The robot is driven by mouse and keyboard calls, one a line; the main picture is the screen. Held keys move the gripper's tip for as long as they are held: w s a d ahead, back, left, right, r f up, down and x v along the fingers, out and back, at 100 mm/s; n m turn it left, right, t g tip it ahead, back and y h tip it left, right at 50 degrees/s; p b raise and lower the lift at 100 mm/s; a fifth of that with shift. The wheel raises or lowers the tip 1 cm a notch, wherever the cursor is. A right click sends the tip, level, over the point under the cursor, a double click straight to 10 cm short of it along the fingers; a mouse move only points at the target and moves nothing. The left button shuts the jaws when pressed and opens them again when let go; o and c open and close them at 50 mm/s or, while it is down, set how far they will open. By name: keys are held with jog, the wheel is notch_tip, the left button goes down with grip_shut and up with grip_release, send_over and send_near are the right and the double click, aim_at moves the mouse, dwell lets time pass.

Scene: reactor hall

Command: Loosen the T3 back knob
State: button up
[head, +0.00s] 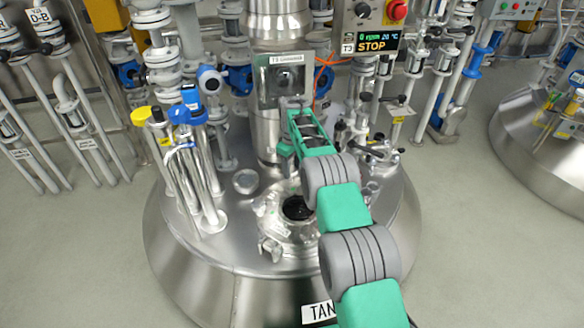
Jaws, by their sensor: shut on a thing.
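The T3 tank (190,260) fills the middle of the head view, a steel vessel with a domed top. A round hatch (297,207) with a dark sight glass sits on this top, with clamp fittings around its rim. A front clamp (271,247) shows at the near left of the rim.
A thick steel column (265,130) stands behind the gripper, with the T3 box (284,88) close by. Tall pipes with blue and yellow caps (187,114) rise at left. Valves (375,150) crowd the right. The control panel (371,42) reads STOP.

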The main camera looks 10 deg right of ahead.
aim_at(292, 170)
jog(key=shift+f, duration=0.2)
jog(key=o, duration=1.4)
jog(key=shift+r, duration=0.1)
notch_tip(292, 170, up, 8)
jog(key=shift+f+p, duration=0.1)
jog(key=shift+p, duration=0.5)
